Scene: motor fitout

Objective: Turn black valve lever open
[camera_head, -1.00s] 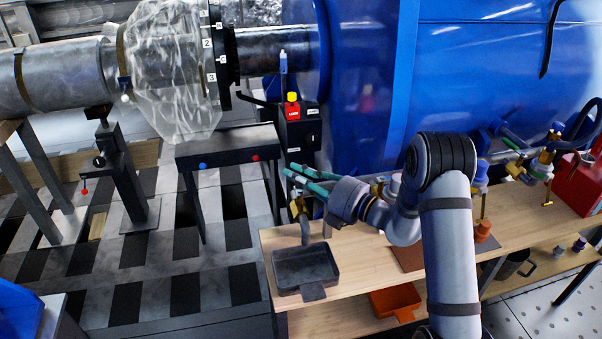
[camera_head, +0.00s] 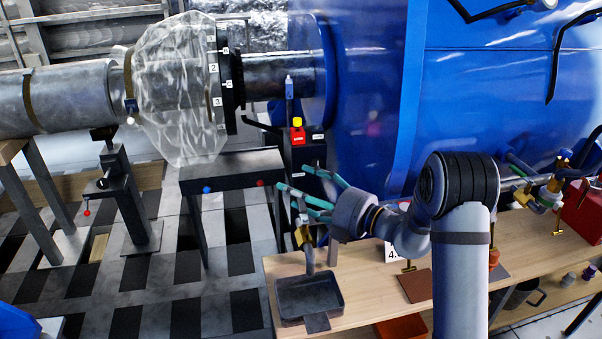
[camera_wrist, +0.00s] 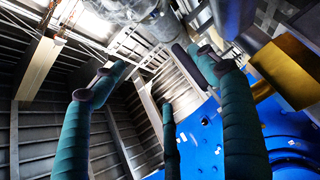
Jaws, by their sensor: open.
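My gripper (camera_head: 300,183) is open and empty, with its teal fingers spread and pointing left. It is just above a brass valve (camera_head: 303,236) on a grey pipe at the bench's left end. The fingers also show in the wrist view (camera_wrist: 150,65), with nothing between them. A thin black lever (camera_head: 262,127) sticks out left of the dark box with a red and yellow switch. I cannot tell whether it is the valve lever. No black lever can be made out on the brass valve, which my gripper partly crowds. A brass-coloured block (camera_wrist: 285,70) is at the upper right in the wrist view.
A dark tray (camera_head: 308,298) stands on the wooden bench (camera_head: 375,290) below the valve. The large blue tank (camera_head: 375,110) rises behind my gripper. A dark stand (camera_head: 232,170) is to the left. More brass valves (camera_head: 550,195) are at the right.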

